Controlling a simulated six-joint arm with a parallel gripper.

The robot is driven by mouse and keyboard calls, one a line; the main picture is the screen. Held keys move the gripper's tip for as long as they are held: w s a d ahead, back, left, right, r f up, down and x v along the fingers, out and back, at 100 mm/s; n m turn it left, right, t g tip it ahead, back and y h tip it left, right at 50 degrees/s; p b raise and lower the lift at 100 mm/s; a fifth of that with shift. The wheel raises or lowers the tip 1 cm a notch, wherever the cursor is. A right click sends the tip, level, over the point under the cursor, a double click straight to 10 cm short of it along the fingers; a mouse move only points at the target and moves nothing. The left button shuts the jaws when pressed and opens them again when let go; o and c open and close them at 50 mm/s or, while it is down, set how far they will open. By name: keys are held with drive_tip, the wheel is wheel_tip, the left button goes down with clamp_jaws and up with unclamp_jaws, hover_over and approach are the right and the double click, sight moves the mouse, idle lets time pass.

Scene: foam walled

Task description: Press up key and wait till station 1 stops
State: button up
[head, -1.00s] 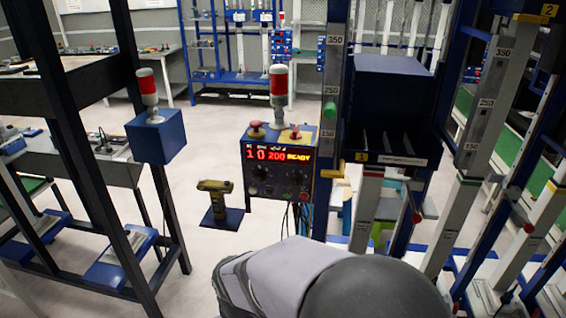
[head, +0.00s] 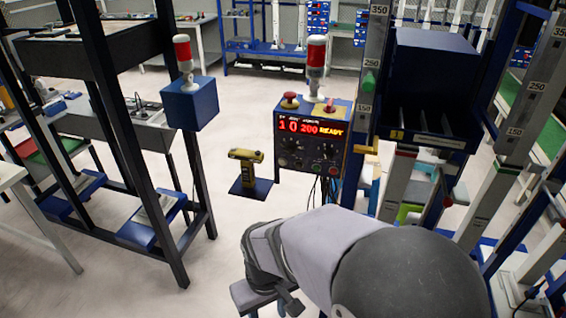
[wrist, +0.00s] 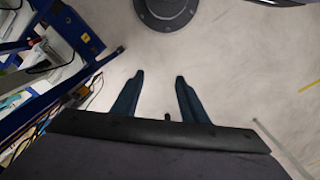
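The control box (head: 309,143) stands beyond my arm in the head view. Its red display (head: 309,127) reads "10 200 READY". Knobs and small buttons sit below the display, too small to tell which is the up key. A red mushroom button (head: 290,99) and another red button (head: 330,104) are on its top, with a red and white lamp (head: 316,60) behind them. The station column (head: 370,80) beside the box carries height marks. My gripper (wrist: 158,76) shows in the wrist view with its two fingers apart and nothing between them, above the floor.
A yellow scanner on a stand (head: 247,170) is left of the control box. A dark frame with a blue box and lamp (head: 190,100) stands further left. Blue shelving and white posts (head: 520,130) crowd the right.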

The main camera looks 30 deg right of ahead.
drive_tip(key=shift+c, duration=0.6)
clamp_jaws()
idle(1.2)
